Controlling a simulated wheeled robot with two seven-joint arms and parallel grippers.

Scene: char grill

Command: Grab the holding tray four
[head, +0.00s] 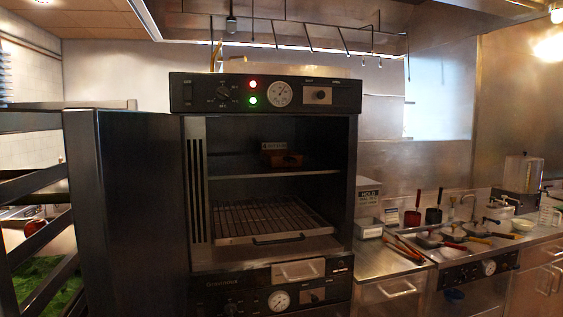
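A dark holding cabinet (265,92) stands straight ahead with its upper compartment open. Its door (140,210) is swung out to the left. A wire-rack tray (262,219) with a dark front handle lies on the lower level. I cannot read a number on either, so I cannot tell which is tray four. Neither of my grippers shows in the head view.
A dark slatted rack (38,185) stands at the left edge beside the open door. A lower cabinet unit (245,300) sits below.

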